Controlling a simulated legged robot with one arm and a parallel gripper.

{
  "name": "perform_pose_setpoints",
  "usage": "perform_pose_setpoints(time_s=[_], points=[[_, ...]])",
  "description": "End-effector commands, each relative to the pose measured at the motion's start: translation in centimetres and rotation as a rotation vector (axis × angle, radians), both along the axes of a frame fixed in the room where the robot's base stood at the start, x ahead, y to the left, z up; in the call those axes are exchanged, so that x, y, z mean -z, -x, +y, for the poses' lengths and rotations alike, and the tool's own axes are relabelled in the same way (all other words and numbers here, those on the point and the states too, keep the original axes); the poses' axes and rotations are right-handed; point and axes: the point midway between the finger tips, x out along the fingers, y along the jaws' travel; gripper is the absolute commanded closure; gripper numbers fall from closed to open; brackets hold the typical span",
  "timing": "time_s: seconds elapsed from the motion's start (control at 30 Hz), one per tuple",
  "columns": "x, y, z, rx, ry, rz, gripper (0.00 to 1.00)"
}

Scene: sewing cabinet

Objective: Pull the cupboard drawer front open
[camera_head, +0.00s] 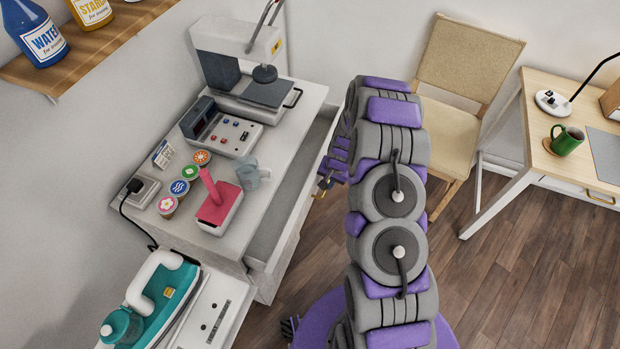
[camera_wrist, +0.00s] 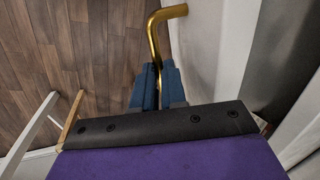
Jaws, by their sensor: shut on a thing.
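The cupboard drawer (camera_head: 282,205) stands out from the white cabinet, and its grey inside shows from above. The pale drawer front (camera_wrist: 222,45) fills the right of the wrist view beside my gripper. A bent gold handle (camera_wrist: 166,20) passes between the blue fingers of my gripper (camera_wrist: 158,88), which is shut on it. In the head view my gripper (camera_head: 326,183) is at the outer side of the drawer front, partly hidden by my purple and grey arm. A bit of gold shows there.
A chair (camera_head: 455,75) and desk (camera_head: 560,150) stand right. Wooden floor (camera_head: 515,270) is clear.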

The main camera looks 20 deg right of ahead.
Motion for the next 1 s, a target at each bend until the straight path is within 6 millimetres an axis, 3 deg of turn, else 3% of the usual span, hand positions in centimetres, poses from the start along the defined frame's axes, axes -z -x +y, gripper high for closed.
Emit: perform_pose_setpoints(time_s=[0.2, 0.5, 0.7, 1.0], points=[[-0.3, 3.8, -5.1, 0.008, -0.006, 0.005, 1.0], [-0.2, 7.4, -10.3, 0.004, -0.001, 0.003, 1.0], [-0.2, 8.9, -12.3, 0.003, 0.0, 0.002, 1.0], [-0.1, 9.5, -13.2, 0.0, 0.0, 0.001, 1.0]])
